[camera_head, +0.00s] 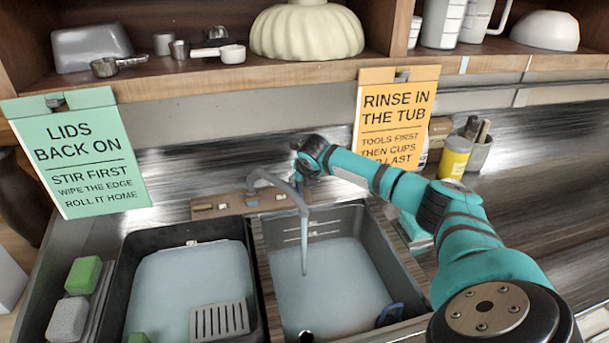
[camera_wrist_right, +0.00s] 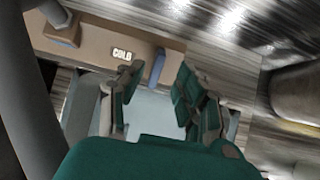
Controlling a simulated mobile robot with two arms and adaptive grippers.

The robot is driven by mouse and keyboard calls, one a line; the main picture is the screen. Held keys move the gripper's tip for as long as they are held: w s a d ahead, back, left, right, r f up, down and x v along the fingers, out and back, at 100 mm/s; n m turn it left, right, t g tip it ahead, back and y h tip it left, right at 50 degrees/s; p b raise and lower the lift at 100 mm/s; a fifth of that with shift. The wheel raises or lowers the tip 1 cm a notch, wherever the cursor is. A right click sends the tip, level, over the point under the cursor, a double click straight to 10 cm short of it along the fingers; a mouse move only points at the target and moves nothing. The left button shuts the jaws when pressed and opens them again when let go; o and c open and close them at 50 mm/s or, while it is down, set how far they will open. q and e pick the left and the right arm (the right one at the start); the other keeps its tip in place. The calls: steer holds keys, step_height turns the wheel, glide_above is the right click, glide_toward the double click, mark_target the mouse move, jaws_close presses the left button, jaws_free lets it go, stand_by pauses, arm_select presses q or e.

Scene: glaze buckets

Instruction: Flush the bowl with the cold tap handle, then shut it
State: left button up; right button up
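The tap (camera_head: 262,178) stands behind the two sink bowls, and a stream of water (camera_head: 304,238) runs from its spout into the right bowl (camera_head: 372,258), which holds pale water. In the right wrist view a COLD label (camera_wrist_right: 122,53) is fixed to the tap ledge, with the blue cold handle (camera_wrist_right: 157,66) beside it. My right gripper (camera_wrist_right: 157,75) is open, with its fingers on either side of the handle and visible gaps to it. In the head view its fingers are mostly hidden behind my arm near the tap. My left gripper is out of view.
The left bowl (camera_head: 128,262) holds pale water and a slotted grey piece (camera_head: 219,320). A green sponge (camera_head: 84,275) lies at its left. A yellow jar (camera_head: 455,157) stands right of my arm. A shelf (camera_head: 215,78) with vessels and hanging signs overhangs the back.

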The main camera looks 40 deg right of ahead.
steer(key=v, duration=0.5)
steer(key=shift+s+a+r, duration=0.1)
steer(key=shift+s+r, duration=0.1)
steer(key=shift+r, duration=0.15)
